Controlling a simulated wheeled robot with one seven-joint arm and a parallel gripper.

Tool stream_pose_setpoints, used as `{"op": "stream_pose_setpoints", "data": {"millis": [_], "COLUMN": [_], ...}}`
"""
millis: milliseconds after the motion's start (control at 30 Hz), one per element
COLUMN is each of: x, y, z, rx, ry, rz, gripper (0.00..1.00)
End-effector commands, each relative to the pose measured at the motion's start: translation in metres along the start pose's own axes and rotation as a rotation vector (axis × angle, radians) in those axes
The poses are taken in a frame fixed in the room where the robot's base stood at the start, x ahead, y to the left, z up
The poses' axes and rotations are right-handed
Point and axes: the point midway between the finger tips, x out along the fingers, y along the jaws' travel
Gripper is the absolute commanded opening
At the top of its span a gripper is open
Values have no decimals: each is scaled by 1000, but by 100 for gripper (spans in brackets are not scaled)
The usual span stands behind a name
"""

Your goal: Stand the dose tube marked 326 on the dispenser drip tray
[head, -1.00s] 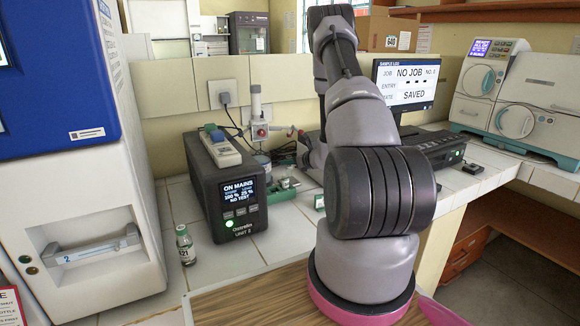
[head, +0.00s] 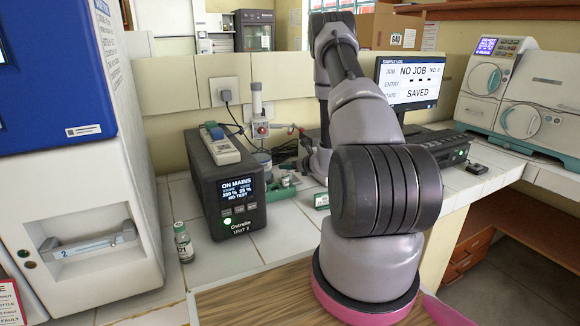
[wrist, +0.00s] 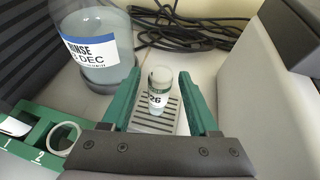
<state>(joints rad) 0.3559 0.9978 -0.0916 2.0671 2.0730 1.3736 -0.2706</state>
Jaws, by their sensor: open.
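In the wrist view, a clear tube (wrist: 160,88) with a pale cap end and a label whose visible part reads "26" stands upright on the grey slatted drip tray (wrist: 142,127). The label's first digit is not legible. My gripper (wrist: 160,80) is open, with one green finger on each side of the tube and a gap visible on both sides. The tray's near edge is hidden by my gripper body. In the head view my arm hides the gripper and the tube.
A rinse bottle (wrist: 98,50) stands left of the tray, with a green numbered rack (wrist: 40,125) nearer. Black cables (wrist: 195,28) lie behind. In the head view, a small labelled bottle (head: 183,243) stands beside the dark power unit (head: 230,190); the monitor (head: 407,80) shows "NO JOB".

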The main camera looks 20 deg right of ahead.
Motion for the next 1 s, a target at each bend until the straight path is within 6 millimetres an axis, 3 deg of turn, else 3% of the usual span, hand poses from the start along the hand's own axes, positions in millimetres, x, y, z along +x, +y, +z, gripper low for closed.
{"op": "stream_pose_setpoints", "data": {"millis": [167, 600, 767, 867, 1000], "x": [-16, -104, -118, -121, -126], "y": [-1, -1, 0, 11, 57], "z": [3, 3, 4, 20, 78], "rx": [2, 2, -2, -30, -155], "ry": [0, 0, -2, -15, -59], "rz": [-2, -3, 1, 40, 202], "gripper": [60, 60, 60, 60, 60]}}
